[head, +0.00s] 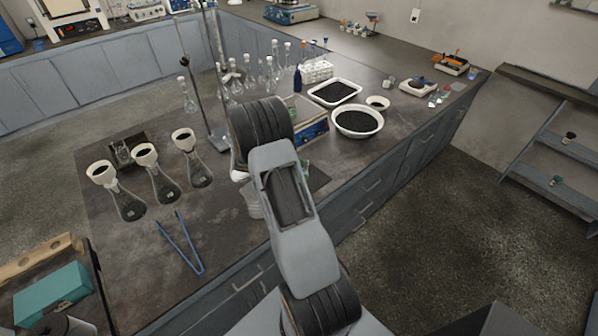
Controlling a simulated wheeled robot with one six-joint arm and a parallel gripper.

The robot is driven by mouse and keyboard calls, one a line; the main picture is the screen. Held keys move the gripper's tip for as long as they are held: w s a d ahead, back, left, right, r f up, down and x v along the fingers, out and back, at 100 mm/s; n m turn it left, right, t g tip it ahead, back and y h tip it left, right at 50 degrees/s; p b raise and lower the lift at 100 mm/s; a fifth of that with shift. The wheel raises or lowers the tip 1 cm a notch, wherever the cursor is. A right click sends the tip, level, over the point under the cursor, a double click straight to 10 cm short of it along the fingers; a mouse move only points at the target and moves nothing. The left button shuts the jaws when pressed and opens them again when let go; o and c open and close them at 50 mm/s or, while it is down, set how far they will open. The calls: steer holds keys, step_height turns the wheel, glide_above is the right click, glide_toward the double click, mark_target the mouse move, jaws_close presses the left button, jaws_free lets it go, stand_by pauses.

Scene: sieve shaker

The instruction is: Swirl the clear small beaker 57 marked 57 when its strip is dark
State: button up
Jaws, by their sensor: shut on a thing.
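A clear small beaker (252,203) shows at the left edge of my forearm, over the front part of the dark bench. My forearm hides its right part, and I cannot read a number on it or see a strip. I cannot tell whether it stands on the bench or is held above it. My arm reaches up from the bottom middle and bends down at a black joint. My gripper's fingers are hidden behind the arm.
Left of the arm stand several flasks with funnels (145,155) and blue tongs (182,245). A metal stand (205,90) is behind them. To the right are a blue-fronted device (312,133), a round bowl (357,122) and a tray (334,92) of dark grains.

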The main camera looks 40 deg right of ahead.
mark_target(306, 163)
steer(key=shift+w+d, duration=0.1)
steer(key=shift+w, duration=0.2)
steer(key=shift+r, duration=0.15)
steer(key=shift+r+p, duration=0.95)
steer(key=shift+r, duration=1.4)
steer(key=shift+w, duration=0.15)
